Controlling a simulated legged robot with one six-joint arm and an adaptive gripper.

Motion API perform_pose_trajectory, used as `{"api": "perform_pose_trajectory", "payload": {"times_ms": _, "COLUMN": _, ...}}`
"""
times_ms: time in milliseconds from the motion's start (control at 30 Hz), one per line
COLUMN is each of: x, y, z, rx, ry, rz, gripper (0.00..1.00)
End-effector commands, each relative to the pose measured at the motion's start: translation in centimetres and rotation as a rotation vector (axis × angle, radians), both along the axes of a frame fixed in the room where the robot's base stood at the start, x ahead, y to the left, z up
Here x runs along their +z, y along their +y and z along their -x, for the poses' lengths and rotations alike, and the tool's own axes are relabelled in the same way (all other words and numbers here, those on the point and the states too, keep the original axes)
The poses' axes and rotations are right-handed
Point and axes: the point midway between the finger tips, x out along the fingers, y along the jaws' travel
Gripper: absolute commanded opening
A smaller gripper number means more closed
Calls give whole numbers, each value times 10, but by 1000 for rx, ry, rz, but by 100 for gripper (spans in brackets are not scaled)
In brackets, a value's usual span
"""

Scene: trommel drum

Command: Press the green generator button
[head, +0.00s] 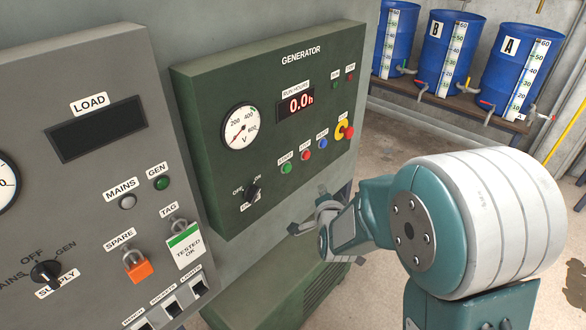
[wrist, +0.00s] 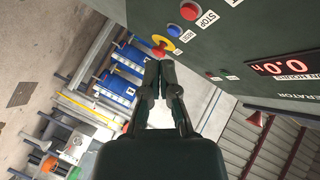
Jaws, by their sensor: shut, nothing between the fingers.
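The green generator button (head: 287,168), labelled START, sits at the lower middle of the dark green generator panel (head: 215,145) in the head view. I cannot make it out in the wrist view. My gripper (head: 296,229) is below the panel's button row, apart from the green button; its tip region is small in the head view. In the wrist view my gripper (wrist: 159,64) has its fingers together, with nothing between them. They overlap the picture near the yellow-ringed stop knob (wrist: 161,48); contact cannot be told.
Right of the green button are a red button (head: 306,155), a blue button (head: 322,143) and a yellow-and-red emergency stop (head: 344,130). A rotary switch (head: 252,191) is lower left. A grey load panel (head: 75,195) stands left. Blue barrels (head: 444,55) stand behind.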

Motion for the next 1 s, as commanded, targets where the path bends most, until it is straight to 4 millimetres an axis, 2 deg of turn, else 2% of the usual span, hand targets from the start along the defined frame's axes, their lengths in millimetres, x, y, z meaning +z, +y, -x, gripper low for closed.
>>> {"api": "perform_pose_trajectory", "payload": {"times_ms": 367, "x": 0, "y": 7, "z": -4, "rx": 1, "ry": 1, "rz": 3, "gripper": 0}}
{"api": "perform_pose_trajectory", "payload": {"times_ms": 1000, "x": 0, "y": 64, "z": -49, "rx": 2, "ry": 1, "rz": 4, "gripper": 0}}
